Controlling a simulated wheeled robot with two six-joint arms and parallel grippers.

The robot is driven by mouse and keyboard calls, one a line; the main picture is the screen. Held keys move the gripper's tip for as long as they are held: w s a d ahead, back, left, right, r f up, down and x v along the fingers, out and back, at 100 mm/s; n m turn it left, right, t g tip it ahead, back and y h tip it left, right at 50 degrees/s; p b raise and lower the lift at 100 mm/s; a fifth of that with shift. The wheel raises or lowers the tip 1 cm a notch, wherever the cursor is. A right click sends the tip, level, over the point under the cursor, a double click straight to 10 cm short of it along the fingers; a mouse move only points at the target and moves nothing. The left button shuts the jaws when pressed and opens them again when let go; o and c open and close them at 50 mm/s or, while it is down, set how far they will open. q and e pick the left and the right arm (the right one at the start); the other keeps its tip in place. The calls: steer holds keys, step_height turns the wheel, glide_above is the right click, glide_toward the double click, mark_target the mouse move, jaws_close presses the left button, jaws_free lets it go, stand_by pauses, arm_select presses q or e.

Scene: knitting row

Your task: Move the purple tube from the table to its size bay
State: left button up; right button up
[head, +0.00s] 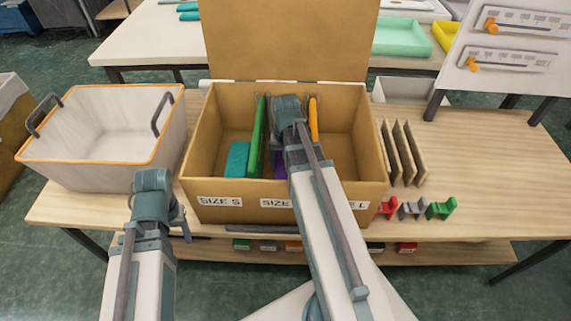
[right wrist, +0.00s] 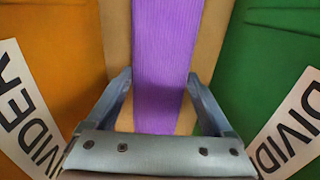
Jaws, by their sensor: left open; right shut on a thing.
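The purple tube (right wrist: 165,60) is between the two fingers of my right gripper (right wrist: 160,92), which is shut on it. In the head view a sliver of the tube (head: 281,165) shows beside my right arm. The tube is inside the cardboard box (head: 225,190), in the middle bay between the green divider (head: 257,140) and the orange divider (head: 314,118). My right arm hides the middle label's end and most of that bay. Whether the tube touches the floor cannot be told. My left gripper (head: 178,222) is open and empty, left of the box front.
A teal piece (head: 237,158) lies in the SIZE S bay; the SIZE L bay looks empty. A white basket (head: 110,130) stands left of the box. Wooden panels (head: 403,152) and small red, grey and green holders (head: 441,208) stand to the right. The table's right end is clear.

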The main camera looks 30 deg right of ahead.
steer(key=shift+f, duration=0.25)
steer(key=o, duration=1.1)
steer(key=shift+r, duration=0.1)
steer(key=shift+c, duration=0.2)
steer(key=shift+r, duration=0.1)
step_height(320, 180, up, 12)
steer(key=p, duration=1.2)
